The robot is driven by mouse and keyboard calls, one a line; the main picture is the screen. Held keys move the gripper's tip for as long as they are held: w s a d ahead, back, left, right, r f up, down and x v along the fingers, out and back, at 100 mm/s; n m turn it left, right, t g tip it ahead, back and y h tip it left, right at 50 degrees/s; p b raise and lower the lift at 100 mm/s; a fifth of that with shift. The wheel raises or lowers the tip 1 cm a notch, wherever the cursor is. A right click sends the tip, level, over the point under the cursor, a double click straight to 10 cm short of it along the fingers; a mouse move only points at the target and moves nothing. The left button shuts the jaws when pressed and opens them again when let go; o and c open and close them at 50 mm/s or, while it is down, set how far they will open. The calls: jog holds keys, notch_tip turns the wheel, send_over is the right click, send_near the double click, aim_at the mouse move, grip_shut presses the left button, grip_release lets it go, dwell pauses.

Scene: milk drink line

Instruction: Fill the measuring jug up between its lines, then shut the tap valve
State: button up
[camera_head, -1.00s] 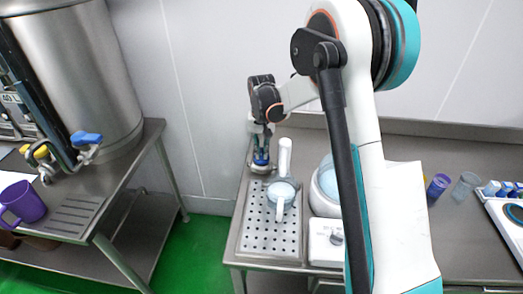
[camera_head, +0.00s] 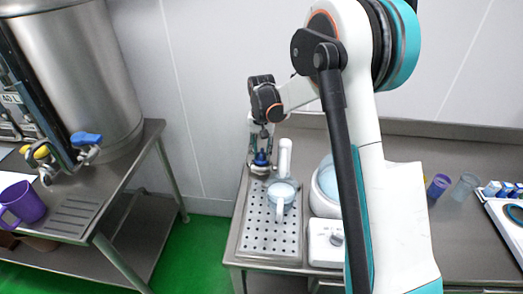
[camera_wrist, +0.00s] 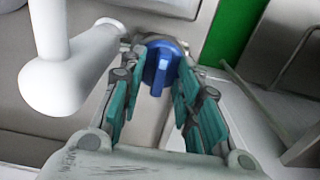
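A pale jug (camera_head: 283,192), taken to be the measuring jug, stands on the perforated drip tray (camera_head: 287,247), its handle toward the front. Its lines and fill level cannot be read. A white upright column (camera_head: 285,155) stands right behind it and also shows as a white tube in the wrist view (camera_wrist: 52,70). A blue tap valve knob (camera_head: 261,159) is just left of the column. My gripper (camera_wrist: 160,80) reaches down over this knob. In the wrist view the blue knob (camera_wrist: 162,68) sits between my teal-padded fingers, which look apart; contact is unclear.
A white machine with a round bowl (camera_head: 327,188) stands right of the drip tray. Left, across a green floor gap, a steel tank (camera_head: 85,70) has a blue-handled tap (camera_head: 86,139) and a purple mug (camera_head: 20,204). Cups (camera_head: 465,186) stand at far right, partly beyond my arm.

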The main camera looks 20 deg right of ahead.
aim_at(262, 152)
jog(key=shift+r, duration=0.1)
notch_tip(262, 152, up, 12)
dwell(0.6)
jog(key=s+r+n+t, duration=0.15)
jog(key=s+r, duration=0.25)
jog(key=s, duration=0.4)
jog(key=s+r+n+t, duration=0.1)
jog(key=s+r+t, duration=0.1)
jog(key=s+r, duration=0.45)
jog(key=s+f+n+t, duration=0.1)
jog(key=s+f+t, duration=0.1)
jog(key=s, duration=0.7)
jog(key=s+f+n+t+b, duration=0.1)
jog(key=s+f, duration=0.3)
jog(key=s, duration=0.5)
jog(key=shift+s+a+t, duration=0.2)
jog(key=shift+a+t, duration=0.15)
